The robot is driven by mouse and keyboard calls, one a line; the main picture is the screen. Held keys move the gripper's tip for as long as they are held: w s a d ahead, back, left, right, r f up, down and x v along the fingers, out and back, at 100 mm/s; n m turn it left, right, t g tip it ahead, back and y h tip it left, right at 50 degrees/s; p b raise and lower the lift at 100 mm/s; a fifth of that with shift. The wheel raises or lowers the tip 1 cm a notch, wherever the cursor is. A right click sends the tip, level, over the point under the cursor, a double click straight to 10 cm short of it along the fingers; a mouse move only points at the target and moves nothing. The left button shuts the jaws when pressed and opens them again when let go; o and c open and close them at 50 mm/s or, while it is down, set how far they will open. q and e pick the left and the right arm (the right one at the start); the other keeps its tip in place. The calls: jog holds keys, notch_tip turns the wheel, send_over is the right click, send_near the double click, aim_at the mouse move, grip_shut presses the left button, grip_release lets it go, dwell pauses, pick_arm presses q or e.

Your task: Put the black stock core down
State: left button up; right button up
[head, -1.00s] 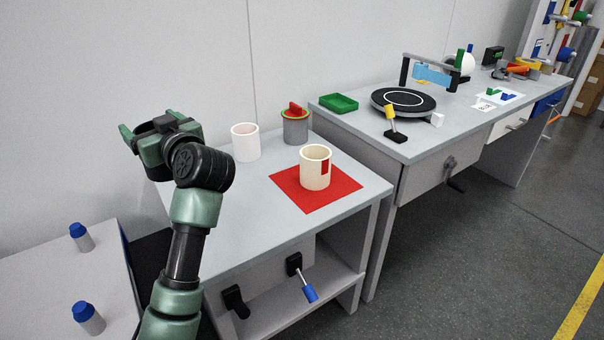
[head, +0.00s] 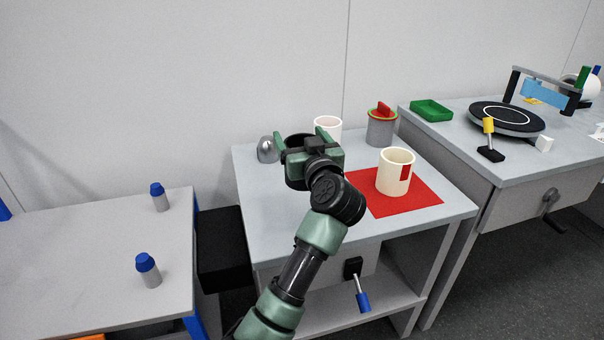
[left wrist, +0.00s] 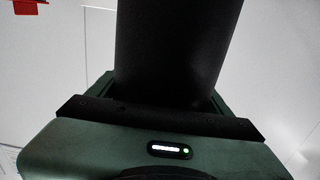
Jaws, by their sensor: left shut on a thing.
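The black stock core (head: 295,142) shows as a dark round rim between the fingers of my left gripper (head: 311,148). In the left wrist view the core (left wrist: 178,50) is a large dark cylinder that fills the middle, with the green jaws shut on it. In the head view the gripper and core are in front of the left back part of the small grey bench (head: 265,205). I cannot tell how high the core is above the bench top. The core's lower part is mostly hidden by the gripper. My right gripper is not in view.
A cream cup (head: 394,174) stands on a red mat (head: 425,193). The bench's front left is bare. Blue-topped posts (head: 148,272) stand on the left table (head: 80,270).

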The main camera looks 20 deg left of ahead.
pick_arm(q)
notch_tip(320, 180, down, 8)
jog(key=shift+r+b, duration=0.15)
jog(key=shift+b, duration=1.1)
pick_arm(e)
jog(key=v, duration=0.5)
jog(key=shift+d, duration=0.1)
pick_arm(q)
jog(key=shift+r, duration=0.1)
jog(key=shift+p, duration=0.3)
jog(key=o, duration=1.5)
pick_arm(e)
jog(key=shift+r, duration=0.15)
pick_arm(q)
jog(key=shift+b, duration=0.3)
